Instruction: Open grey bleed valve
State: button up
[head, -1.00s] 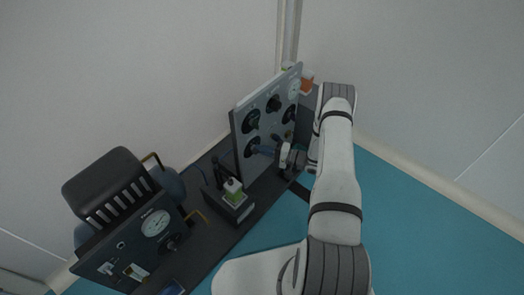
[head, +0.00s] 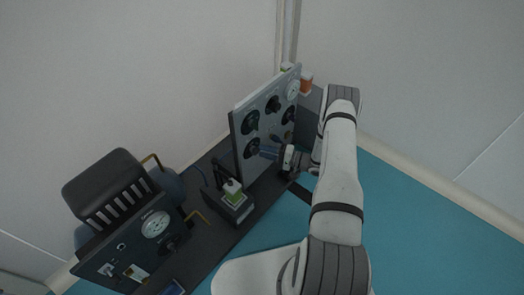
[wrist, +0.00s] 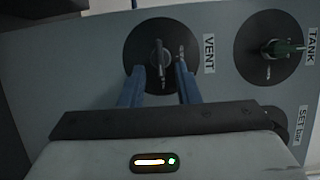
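The grey valve handle (wrist: 162,62) stands on a round black dial (wrist: 141,38) beside the VENT label in the wrist view. My gripper (wrist: 161,72) has two blue fingers, one on each side of this handle, with a visible gap between them. The fingers look open and I see no clear contact with the handle. In the head view my gripper (head: 264,152) is at the lower dials of the grey upright panel (head: 243,165), on its front side. The fingertips are small there and partly hidden against the dark dial.
A TANK valve with a green handle (wrist: 284,47) sits right of VENT in the wrist view. A dark knob lies below it near another label.

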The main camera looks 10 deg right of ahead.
jog(key=p+v, duration=0.1)
jog(key=v, duration=0.5)
jog(key=shift+s, duration=0.1)
dwell(0.3)
